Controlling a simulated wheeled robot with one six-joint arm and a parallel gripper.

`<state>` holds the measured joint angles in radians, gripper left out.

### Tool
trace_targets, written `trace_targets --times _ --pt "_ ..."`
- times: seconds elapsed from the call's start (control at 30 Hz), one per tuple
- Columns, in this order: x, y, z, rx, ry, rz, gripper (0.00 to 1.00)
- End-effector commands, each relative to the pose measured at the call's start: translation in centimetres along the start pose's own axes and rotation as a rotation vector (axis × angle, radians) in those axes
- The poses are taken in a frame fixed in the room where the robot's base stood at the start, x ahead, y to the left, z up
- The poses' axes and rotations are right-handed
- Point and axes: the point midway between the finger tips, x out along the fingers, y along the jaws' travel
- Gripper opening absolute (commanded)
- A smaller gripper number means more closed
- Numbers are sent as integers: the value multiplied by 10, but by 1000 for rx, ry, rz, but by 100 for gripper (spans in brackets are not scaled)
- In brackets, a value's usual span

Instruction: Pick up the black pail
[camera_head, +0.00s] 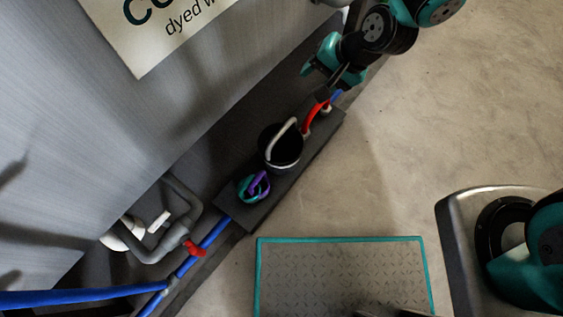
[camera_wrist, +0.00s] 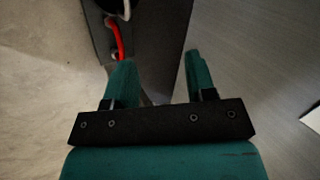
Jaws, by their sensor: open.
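The black pail (camera_head: 290,152) stands upright on a dark narrow shelf (camera_head: 237,212) beside the grey tank, with a pale handle lying across its open top. In the wrist view only a sliver of what looks like the pail (camera_wrist: 108,4) and a pale curve show at the top edge. My gripper (camera_head: 328,76) is above and to the upper right of the pail in the head view, apart from it. Its two teal fingers (camera_wrist: 160,62) are spread with nothing between them.
A red curved object (camera_head: 314,116) lies between the pail and my gripper; it also shows in the wrist view (camera_wrist: 114,40). A teal and purple item (camera_head: 253,188) sits just left of the pail. Pipes run along the tank wall (camera_head: 220,75).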

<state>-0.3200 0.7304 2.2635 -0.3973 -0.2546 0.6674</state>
Motion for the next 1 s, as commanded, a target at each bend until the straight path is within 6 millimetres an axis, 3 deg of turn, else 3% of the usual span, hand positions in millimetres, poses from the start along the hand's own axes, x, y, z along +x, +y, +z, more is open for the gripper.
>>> trace_targets --times 0.03,0.1,0.2,0.43,0.8,1.0 --pt "51 31 2 51 11 2 51" --pt "87 53 1 112 34 -3 51" --pt "123 76 1 179 62 -13 51" --pt "159 96 1 237 88 -22 51" --pt "240 95 -5 236 88 -23 51" --pt "267 94 -8 237 88 -22 51"
